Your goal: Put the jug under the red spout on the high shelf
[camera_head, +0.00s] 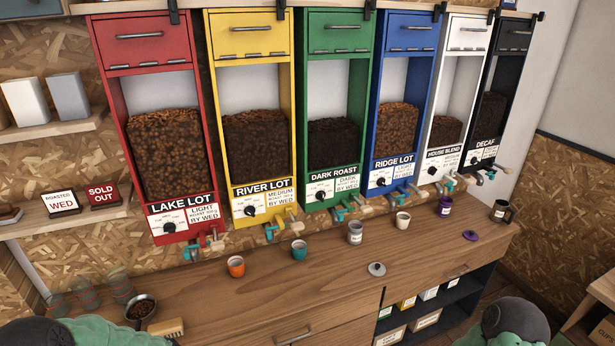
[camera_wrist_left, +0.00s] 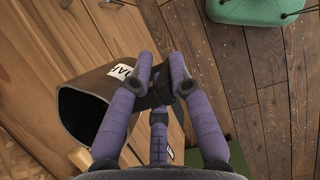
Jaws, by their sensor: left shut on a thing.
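The dark brown jug (camera_wrist_left: 112,76) with a white label shows in the left wrist view, its dark open mouth facing left and down in the picture. My left gripper (camera_wrist_left: 162,78), with purple fingers, is shut on it at its right side, seemingly at the handle; the fingers hide the grip. Neither this jug nor my left gripper shows in the head view. My right gripper is out of view.
The wooden counter (camera_head: 320,285) carries an orange cup (camera_head: 236,266), a teal cup (camera_head: 299,249), other cups and a grey lid (camera_head: 376,269).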

